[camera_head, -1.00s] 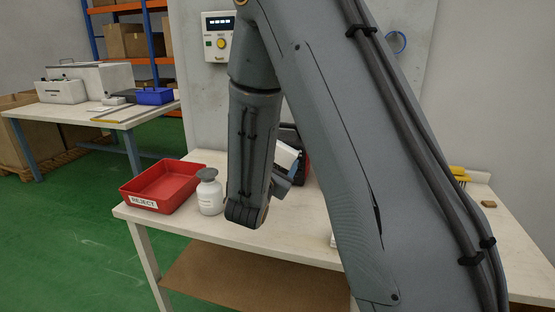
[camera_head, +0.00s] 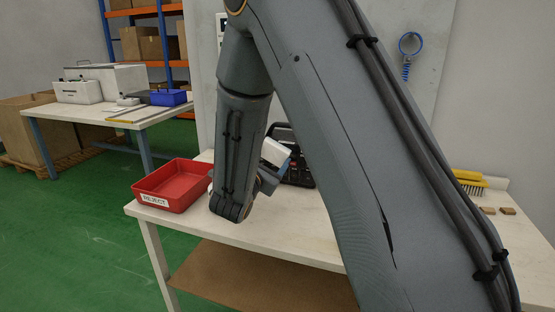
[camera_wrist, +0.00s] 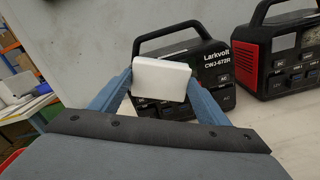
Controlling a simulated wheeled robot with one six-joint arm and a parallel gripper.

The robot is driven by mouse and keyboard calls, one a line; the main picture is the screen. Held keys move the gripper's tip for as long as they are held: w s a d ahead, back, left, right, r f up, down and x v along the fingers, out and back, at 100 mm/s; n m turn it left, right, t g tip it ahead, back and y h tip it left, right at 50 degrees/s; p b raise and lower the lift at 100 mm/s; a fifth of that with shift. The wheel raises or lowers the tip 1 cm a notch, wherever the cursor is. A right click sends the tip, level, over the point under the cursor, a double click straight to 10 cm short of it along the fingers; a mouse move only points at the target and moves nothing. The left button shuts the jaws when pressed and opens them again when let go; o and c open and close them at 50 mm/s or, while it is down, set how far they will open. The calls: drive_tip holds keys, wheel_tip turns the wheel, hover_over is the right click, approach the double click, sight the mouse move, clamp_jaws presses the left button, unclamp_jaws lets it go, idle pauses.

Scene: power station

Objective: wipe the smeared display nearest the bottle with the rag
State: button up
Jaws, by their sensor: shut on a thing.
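My gripper (camera_wrist: 160,84) is shut on a white, folded, block-like piece, which looks like the rag (camera_wrist: 162,76). The rag also shows in the head view (camera_head: 276,152), to the right of my forearm. In the wrist view a black power station (camera_wrist: 213,72), marked Larkvolt CWJ-672R, stands behind the rag, which covers part of its front. I cannot see its display or tell whether rag and unit touch. A red and black unit (camera_wrist: 266,65) stands to its right, with a grey panel on its front. The bottle is almost wholly hidden behind my arm in the head view.
A red REJECT tray (camera_head: 157,201) sits at the bench's left end. A yellow brush (camera_head: 468,180) and small brown blocks (camera_head: 497,210) lie at the right. A blue coiled item (camera_head: 408,55) hangs on the wall panel. My arm hides much of the bench.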

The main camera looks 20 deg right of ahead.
drive_tip(key=shift+w+a, duration=0.25)
drive_tip(key=shift+a, duration=0.15)
drive_tip(key=v, duration=0.6)
drive_tip(key=shift+p, duration=0.35)
drive_tip(key=shift+s, duration=0.1)
drive_tip(key=shift+v, duration=1.45)
